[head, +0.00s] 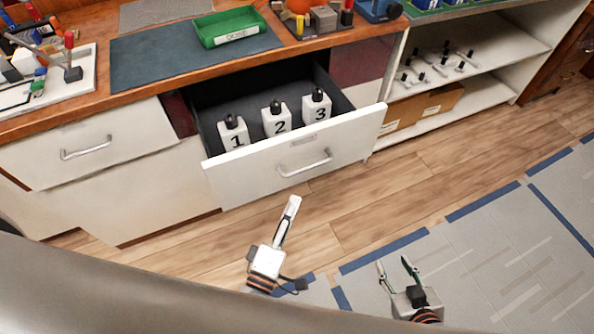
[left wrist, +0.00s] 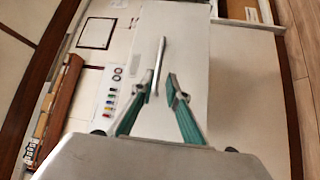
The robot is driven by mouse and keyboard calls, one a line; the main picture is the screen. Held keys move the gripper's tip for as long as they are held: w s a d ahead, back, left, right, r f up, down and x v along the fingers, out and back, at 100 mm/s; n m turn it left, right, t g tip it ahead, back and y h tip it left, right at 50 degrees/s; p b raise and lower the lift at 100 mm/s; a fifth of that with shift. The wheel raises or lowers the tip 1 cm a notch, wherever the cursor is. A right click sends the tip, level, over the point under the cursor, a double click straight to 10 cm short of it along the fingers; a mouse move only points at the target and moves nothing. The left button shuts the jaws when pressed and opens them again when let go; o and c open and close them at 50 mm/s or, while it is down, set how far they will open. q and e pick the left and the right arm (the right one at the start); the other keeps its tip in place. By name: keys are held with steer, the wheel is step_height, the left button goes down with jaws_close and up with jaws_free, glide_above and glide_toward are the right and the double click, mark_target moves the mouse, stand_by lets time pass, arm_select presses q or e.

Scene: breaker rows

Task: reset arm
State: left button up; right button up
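My left gripper (head: 292,203) is over the floor in front of the open drawer, apart from it. In the left wrist view its two green-padded fingers (left wrist: 159,88) stand apart with nothing between them, facing a white front with a bar handle (left wrist: 160,58). My right gripper (head: 395,263) is over the grey mat at the lower right, with its fingers apart and empty. The pulled-out drawer (head: 240,167) holds three white, black-topped blocks numbered 1 (head: 233,133), 2 (head: 276,120) and 3 (head: 317,106), standing in a row.
The wooden counter holds a green tray (head: 218,40) on a dark mat (head: 140,72), with tools on a white board (head: 60,92) at left. An open shelf (head: 490,80) at right holds small parts and a cardboard box (head: 405,112). The floor around both grippers is clear.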

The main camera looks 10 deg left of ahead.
arm_select(q)
steer(key=s+a+f+m+g, duration=0.3)
steer(key=a+f+m+g, duration=0.1)
steer(key=m, duration=0.5)
steer(key=s+a+f+m+g+y, duration=0.1)
steer(key=s+a+f+m+g, duration=0.2)
steer(key=a+f+m, duration=0.4)
steer(key=a+m+g, duration=0.1)
steer(key=m, duration=0.1)
steer(key=shift+s+a+f+m, duration=0.15)
steer(key=shift+s+a+m, duration=0.05)
steer(key=shift+s+m, duration=0.15)
